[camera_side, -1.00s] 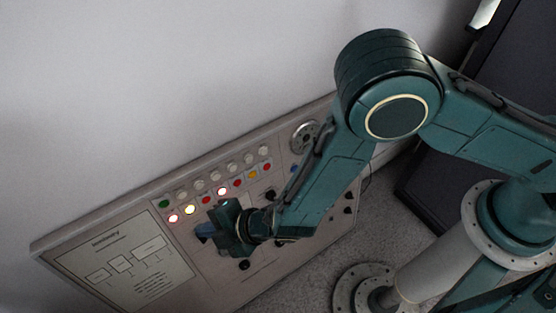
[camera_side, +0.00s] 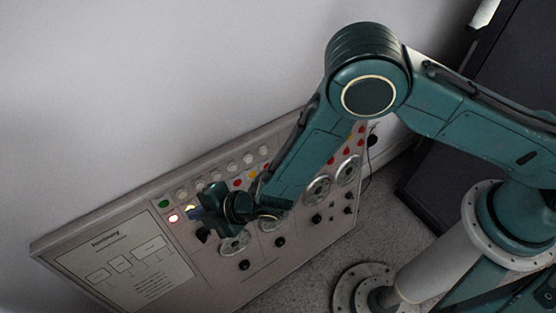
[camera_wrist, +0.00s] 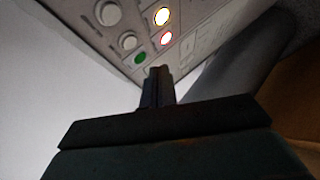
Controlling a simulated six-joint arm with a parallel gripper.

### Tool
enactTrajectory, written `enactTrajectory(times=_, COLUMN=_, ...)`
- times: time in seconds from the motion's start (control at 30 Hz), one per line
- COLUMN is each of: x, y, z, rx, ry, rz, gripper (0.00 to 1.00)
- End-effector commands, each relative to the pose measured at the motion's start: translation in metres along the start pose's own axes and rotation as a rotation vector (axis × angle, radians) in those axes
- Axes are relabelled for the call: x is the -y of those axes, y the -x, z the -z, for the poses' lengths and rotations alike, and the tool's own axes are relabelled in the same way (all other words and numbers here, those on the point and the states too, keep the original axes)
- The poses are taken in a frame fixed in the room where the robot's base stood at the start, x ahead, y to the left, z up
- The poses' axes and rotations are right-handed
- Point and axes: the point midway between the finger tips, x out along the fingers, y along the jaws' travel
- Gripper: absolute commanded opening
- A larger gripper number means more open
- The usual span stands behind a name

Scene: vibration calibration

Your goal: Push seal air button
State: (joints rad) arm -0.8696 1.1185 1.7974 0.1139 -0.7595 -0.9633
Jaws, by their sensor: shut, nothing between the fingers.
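The control panel (camera_side: 120,216) leans along the wall, with rows of small coloured buttons. My gripper (camera_side: 194,213) is in front of the panel, just right of these, and covers some buttons. In the wrist view its shut, empty fingers (camera_wrist: 158,88) point toward the panel, just below the green button (camera_wrist: 140,58); the lit red (camera_wrist: 166,38) and yellow (camera_wrist: 162,16) buttons are beyond. I cannot read which button is seal air.
Pale round buttons (camera_side: 181,194) run above the coloured ones. Round dials (camera_side: 317,190) and black knobs (camera_side: 243,265) sit lower and to the right. A printed diagram (camera_side: 122,265) fills the left end. The wall (camera_side: 120,90) is bare.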

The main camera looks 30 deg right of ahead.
Motion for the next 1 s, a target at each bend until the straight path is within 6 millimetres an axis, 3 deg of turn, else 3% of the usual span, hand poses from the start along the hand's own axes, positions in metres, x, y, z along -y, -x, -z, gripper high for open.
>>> enactTrajectory(times=0.4, x=-0.016, y=-0.022, z=-0.017, rx=0.001, ry=0.000, rz=0.000, gripper=0.00)
enactTrajectory(times=1.0, x=-0.017, y=-0.024, z=-0.018, rx=0.000, ry=0.000, rz=0.001, gripper=0.00)
